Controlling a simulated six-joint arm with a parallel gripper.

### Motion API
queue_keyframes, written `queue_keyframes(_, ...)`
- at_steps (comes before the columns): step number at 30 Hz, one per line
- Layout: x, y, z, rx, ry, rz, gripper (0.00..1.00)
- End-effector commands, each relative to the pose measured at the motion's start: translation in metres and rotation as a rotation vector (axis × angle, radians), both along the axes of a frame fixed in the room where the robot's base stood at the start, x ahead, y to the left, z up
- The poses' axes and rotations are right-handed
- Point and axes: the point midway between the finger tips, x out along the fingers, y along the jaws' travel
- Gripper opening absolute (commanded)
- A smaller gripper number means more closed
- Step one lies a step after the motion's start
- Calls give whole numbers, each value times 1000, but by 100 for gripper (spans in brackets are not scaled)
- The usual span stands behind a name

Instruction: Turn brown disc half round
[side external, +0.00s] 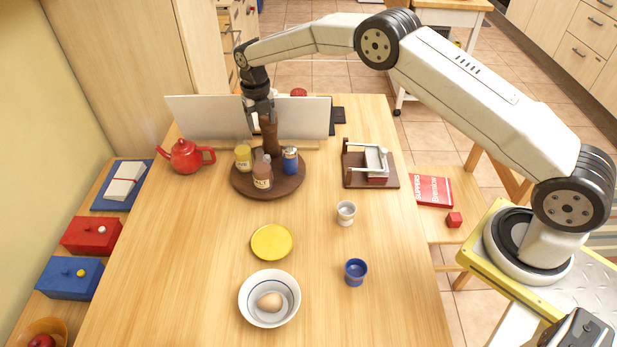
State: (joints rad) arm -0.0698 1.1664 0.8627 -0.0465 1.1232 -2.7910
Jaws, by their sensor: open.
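The brown disc (283,189) is a round, dark wooden turntable lying on the table. On it stand a tall brown mill (269,138) at the back, a yellow-labelled jar (243,157) at the left, a blue shaker (290,160) at the right and a brown bottle with a pale label (262,177) at the front. A greyish top shows between them, partly hidden. My gripper (263,112) is open and points down at the top of the mill. Whether its fingers touch the mill or stand around it, I cannot tell.
A white panel (200,118) stands behind the disc. A red teapot (186,156) is left, a wooden press-like stand (352,177) right. In front are a yellow plate (271,242), an egg cup (346,212), a blue cup (355,271) and a white bowl (253,314) holding an egg.

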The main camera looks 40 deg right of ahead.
Motion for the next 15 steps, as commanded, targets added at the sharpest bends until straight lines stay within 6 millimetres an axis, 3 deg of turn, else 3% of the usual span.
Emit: queue_keyframes(15,0,0,1,0,-38,-700,67)
